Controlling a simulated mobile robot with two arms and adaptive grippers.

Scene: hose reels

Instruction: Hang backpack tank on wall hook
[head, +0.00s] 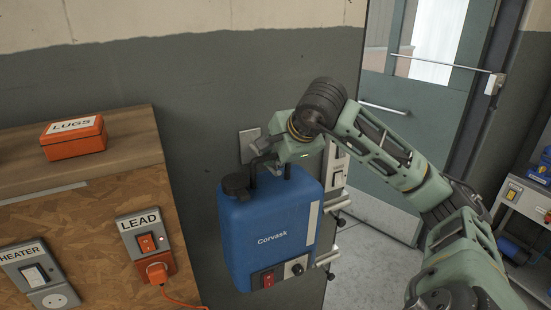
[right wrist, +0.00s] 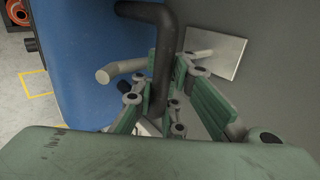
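The blue backpack tank (head: 270,232), marked "Corvask", is upright against the dark wall, with a black cap and a dark handle. My right gripper (head: 268,160) is at its top. In the right wrist view the fingers (right wrist: 165,82) close on both sides of the dark handle (right wrist: 163,45), and the blue tank body (right wrist: 85,60) is to the left. The wall hook's pale plate (right wrist: 215,52) is beside the handle; its peg (right wrist: 122,70) crosses behind the handle and shows on the far side. Whether handle and peg touch is unclear. The plate also shows in the head view (head: 246,148). My left gripper is out of view.
A wooden cabinet (head: 90,215) stands left of the tank, with an orange "LUGS" box (head: 73,138) on top and a "LEAD" switch panel (head: 147,236) on its front. A door (head: 405,120) is at the right, with open floor (head: 370,265) before it.

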